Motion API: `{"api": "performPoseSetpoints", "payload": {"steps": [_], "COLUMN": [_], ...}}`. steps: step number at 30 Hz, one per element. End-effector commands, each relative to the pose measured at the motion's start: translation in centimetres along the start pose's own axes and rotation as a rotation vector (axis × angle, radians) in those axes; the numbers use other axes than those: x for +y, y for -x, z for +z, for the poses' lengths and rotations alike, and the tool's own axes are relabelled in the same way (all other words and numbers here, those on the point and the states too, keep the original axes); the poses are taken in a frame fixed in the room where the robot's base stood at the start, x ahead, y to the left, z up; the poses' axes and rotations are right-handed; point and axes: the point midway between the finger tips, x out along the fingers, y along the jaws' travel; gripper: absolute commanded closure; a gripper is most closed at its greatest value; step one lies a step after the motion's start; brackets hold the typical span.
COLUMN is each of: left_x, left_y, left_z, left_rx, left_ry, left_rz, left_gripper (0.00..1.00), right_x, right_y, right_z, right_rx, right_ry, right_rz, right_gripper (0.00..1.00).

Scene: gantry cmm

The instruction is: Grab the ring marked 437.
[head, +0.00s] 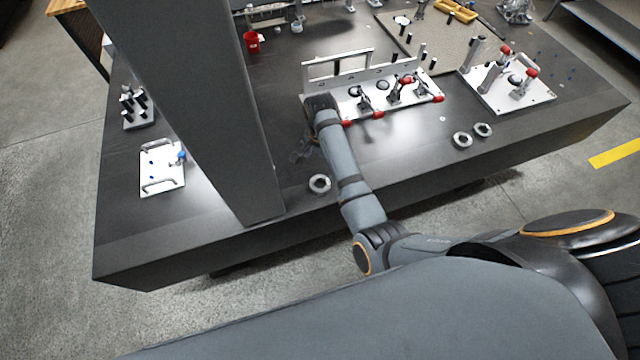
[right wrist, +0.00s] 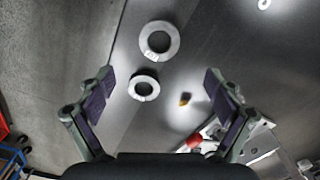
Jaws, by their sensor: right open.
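Two more rings, one (head: 462,139) and another (head: 483,130), lie side by side farther right. The right wrist view shows a larger ring (right wrist: 159,40) and a smaller ring (right wrist: 144,87) close together, ahead of and between the open fingers (right wrist: 160,80). Nothing is between the pads. The marks on the rings are too small to read. My left gripper is not in view.
A white clamp fixture (head: 352,108) with red-tipped handles stands behind my right gripper. A second clamp plate (head: 540,95) is at the right. A white plate with handles (head: 162,182) lies at the left. A tall grey column (head: 205,100) hides part of the dark table (head: 420,170).

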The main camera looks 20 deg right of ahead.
Motion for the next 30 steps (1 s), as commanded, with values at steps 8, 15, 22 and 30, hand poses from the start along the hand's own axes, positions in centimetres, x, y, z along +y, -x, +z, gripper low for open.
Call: {"api": "performPoseSetpoints", "payload": {"steps": [8, 15, 22, 30], "left_x": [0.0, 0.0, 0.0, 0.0], "left_y": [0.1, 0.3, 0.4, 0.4], "left_z": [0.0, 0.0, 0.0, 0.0], "left_rx": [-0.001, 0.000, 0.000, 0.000], "left_ry": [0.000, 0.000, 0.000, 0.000], "left_rz": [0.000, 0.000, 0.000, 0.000], "left_gripper": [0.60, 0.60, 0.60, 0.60], "right_x": [0.1, 0.2, 0.1, 0.1], "right_y": [-4.4, -5.6, -9.4, -9.9], "right_z": [0.0, 0.1, 0.3, 0.3], "right_rx": [0.000, -0.001, 0.000, 0.000], "right_ry": [0.001, 0.002, 0.002, 0.001], "right_rz": [0.002, 0.003, 0.001, -0.001], "right_gripper": [0.09, 0.09, 0.09, 0.09]}}
